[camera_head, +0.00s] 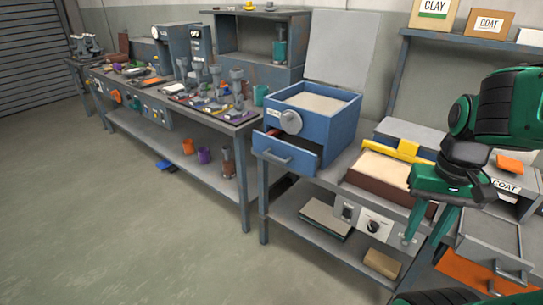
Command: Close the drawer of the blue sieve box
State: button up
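The blue sieve box (340,132) stands on a grey workbench at the centre of the view, with pale material in its open top and a round grey knob on its front. Its drawer (283,150) is pulled out at the lower front, toward the left, with a grey bar handle (274,153) on its face. Something reddish shows inside the drawer's left end. My gripper (426,230) is to the right of the box, apart from it, pointing down in front of the bench edge. Its two green fingers are spread, with nothing seen between them.
A brown tray of pale material with a yellow tool (409,149) lies on the bench between box and gripper. A shelf below holds boards and a cardboard box (382,263). A grey drawer unit (490,245) stands at right. The floor at left is clear.

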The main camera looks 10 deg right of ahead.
aim_at(304, 156)
jog(key=i, duration=0.85)
jog(key=u, duration=0.35)
jog(key=k, duration=1.15)
jog(key=z, duration=0.35)
jog(key=i, duration=1)
jog(key=u, duration=0.05)
